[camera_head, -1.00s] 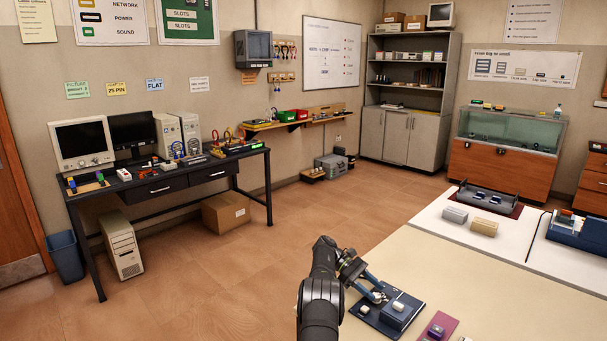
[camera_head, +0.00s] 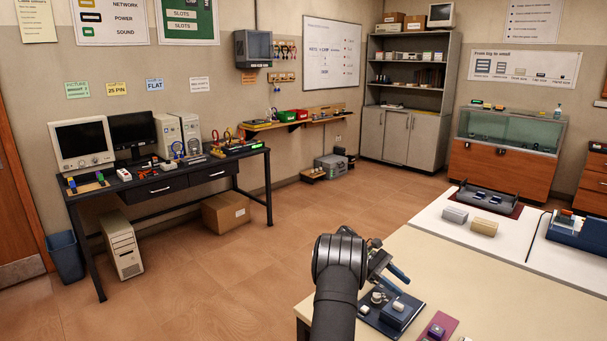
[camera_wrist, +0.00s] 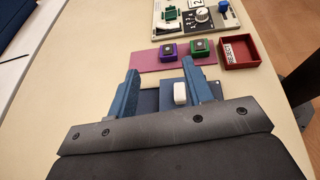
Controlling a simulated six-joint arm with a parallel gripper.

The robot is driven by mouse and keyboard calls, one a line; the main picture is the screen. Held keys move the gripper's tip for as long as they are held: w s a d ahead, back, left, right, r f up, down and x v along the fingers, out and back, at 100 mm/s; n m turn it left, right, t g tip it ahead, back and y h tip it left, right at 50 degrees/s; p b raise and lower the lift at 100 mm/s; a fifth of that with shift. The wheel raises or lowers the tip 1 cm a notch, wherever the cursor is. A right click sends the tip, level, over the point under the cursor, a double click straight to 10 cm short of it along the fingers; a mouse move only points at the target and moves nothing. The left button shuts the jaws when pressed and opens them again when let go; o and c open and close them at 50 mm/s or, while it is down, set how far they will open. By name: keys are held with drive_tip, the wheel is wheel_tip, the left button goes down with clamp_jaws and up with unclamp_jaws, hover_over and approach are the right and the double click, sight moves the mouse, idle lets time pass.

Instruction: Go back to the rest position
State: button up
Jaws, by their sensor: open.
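My gripper (camera_head: 388,268) is open and empty, above the near part of the cream table (camera_head: 455,275). In the wrist view its two blue fingers (camera_wrist: 160,84) stand apart. A dark blue board (camera_head: 376,315) with a raised block and a small white piece (camera_head: 398,306) lies below it. The white piece also shows between the fingers in the wrist view (camera_wrist: 180,93). Whether the fingers touch anything is not clear, but nothing is visibly held.
A pink mat (camera_wrist: 148,60) carries a purple block (camera_wrist: 169,52) and a green block (camera_wrist: 201,47). A red tray (camera_wrist: 239,51) and a panel with knobs (camera_wrist: 197,17) stand beyond. White tables (camera_head: 480,232) adjoin the cream table. Open floor lies to the left.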

drive_tip(key=shift+s+d+r, duration=0.8)
drive_tip(key=shift+s+d, duration=0.05)
drive_tip(key=shift+s, duration=0.1)
hover_over(374, 296)
drive_tip(key=w, duration=0.1)
wheel_tip(374, 296, down, 6)
drive_tip(key=shift+a+f, duration=0.1)
drive_tip(key=shift+f, duration=0.15)
drive_tip(key=f, duration=0.4)
drive_tip(key=shift+w+a+f, duration=0.25)
drive_tip(key=shift+a+f, duration=0.05)
drive_tip(key=shift+r, duration=0.2)
drive_tip(key=shift+n+t, duration=0.4)
drive_tip(key=shift+s+n+t+h, duration=0.1)
drive_tip(key=shift+n+t+h, duration=0.2)
drive_tip(key=shift+h, duration=0.1)
drive_tip(key=shift+s+a+n+t+h, duration=0.15)
drive_tip(key=shift+n+t+h, duration=0.15)
drive_tip(key=shift+n+t, duration=0.35)
drive_tip(key=shift+s+n+t+h, duration=0.1)
drive_tip(key=shift+n+t+h, duration=0.2)
drive_tip(key=shift+n+t, duration=0.3)
drive_tip(key=shift+s+f+n+t+h, duration=0.1)
drive_tip(key=shift+s+n+t+h, duration=0.05)
drive_tip(key=shift+n+t, duration=0.85)
drive_tip(key=shift+s+n+t+h, duration=0.15)
drive_tip(key=shift+n+t, duration=0.6)
drive_tip(key=shift+t, duration=0.4)
